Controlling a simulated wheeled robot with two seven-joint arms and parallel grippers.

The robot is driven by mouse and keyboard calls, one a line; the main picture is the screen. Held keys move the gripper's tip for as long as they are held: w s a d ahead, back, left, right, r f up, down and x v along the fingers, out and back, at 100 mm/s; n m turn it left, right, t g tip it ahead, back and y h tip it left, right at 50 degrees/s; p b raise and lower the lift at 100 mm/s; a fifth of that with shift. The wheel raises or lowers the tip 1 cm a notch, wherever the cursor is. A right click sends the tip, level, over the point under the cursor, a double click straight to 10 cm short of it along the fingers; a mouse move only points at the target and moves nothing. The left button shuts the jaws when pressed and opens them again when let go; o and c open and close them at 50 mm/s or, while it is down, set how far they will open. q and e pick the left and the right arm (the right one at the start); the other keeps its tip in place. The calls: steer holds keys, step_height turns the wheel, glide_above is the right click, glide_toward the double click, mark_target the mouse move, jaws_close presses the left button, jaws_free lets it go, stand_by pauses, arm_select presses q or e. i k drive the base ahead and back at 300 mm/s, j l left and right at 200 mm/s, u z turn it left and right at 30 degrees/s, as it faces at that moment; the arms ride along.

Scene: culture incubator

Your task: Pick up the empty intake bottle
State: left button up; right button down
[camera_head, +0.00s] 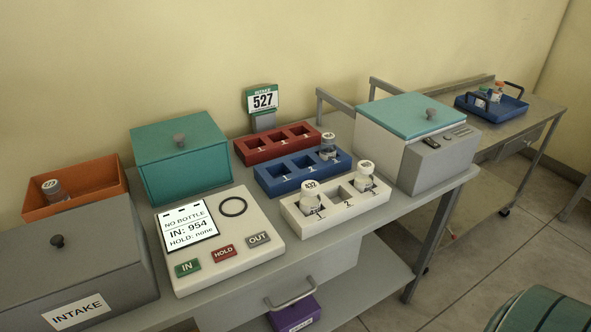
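Neither of my grippers is in view. A grey box with a dark knob and an INTAKE label (78,311) stands at the front left; its inside is hidden. A small capped bottle (54,192) with a dark, greyish body is in the orange open bin (95,205) behind it. Two clear, white-capped bottles stand in the white rack, one at the left (311,200) and one at the right (365,182). Another bottle (328,152) is in the blue rack (278,187). I cannot tell which bottle is the empty intake one.
A panel (236,268) reads NO BOTTLE, IN: 954, HOLD: none. A sign (262,100) shows 527. A teal box (180,165), red rack (248,155) and white-grey device (420,150) crowd the bench. A blue tray (508,108) with small items sits on the right-hand table.

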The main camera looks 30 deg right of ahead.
mark_target(328, 148)
steer(key=l+z, duration=0.1)
steer(key=l, duration=0.35)
steer(key=i+l+z, duration=0.1)
steer(key=l, duration=0.85)
steer(key=i+l+z, duration=0.15)
steer(key=l, duration=0.3)
steer(key=i+l+z, duration=0.1)
steer(key=l, duration=0.35)
steer(key=i+l+z, duration=0.1)
steer(key=l, duration=0.35)
